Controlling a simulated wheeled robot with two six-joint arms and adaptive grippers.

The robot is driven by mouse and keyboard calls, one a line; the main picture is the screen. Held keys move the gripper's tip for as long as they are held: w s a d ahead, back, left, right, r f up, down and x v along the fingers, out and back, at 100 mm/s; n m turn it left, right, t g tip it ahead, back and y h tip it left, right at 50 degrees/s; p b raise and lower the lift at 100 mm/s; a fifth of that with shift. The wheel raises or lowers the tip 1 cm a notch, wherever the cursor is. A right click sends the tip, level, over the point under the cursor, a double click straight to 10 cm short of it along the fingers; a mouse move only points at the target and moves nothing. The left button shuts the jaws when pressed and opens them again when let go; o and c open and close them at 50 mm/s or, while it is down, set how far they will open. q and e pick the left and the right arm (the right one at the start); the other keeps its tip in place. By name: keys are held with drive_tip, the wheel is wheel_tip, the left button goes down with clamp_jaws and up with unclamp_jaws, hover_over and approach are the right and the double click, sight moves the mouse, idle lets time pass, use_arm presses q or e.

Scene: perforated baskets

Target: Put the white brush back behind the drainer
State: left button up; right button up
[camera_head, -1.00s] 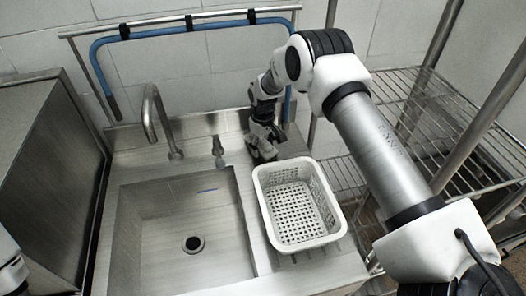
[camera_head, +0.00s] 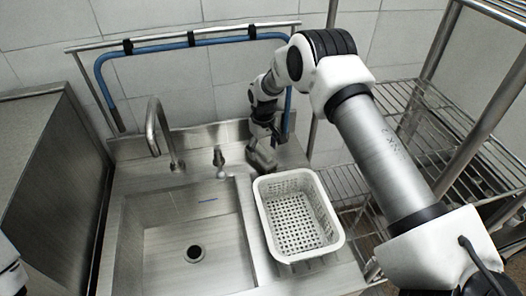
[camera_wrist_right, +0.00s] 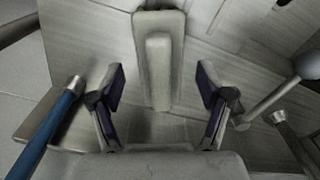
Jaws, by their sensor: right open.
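The white perforated basket (camera_head: 333,236), which looks like the drainer, stands on the counter right of the sink. A pale grey brush-like block (camera_head: 262,159) lies just behind it, partly hidden by my gripper. In the right wrist view this long pale block (camera_wrist_right: 172,80) with a raised strip lies ahead, between the lines of my fingers. My right gripper (camera_wrist_right: 160,88) is open, with clear gaps on both sides of the block. In the head view the right gripper (camera_head: 260,141) is above the block, behind the basket. My left gripper is out of view.
The sink (camera_head: 150,235) with its curved faucet (camera_head: 151,130) is left of the basket. A blue hose (camera_head: 185,43) hangs on a rail along the wall. A wire shelf rack (camera_head: 455,150) stands at the right. A steel cabinet (camera_head: 50,170) is at the left.

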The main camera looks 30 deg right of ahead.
sight(263, 151)
wheel_tip(263, 151, up, 8)
drive_tip(key=p, duration=0.4)
drive_tip(key=shift+s+r, duration=0.15)
drive_tip(key=shift+r, duration=0.05)
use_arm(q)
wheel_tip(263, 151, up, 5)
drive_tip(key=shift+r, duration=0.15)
use_arm(e)
drive_tip(key=shift+f, duration=0.15)
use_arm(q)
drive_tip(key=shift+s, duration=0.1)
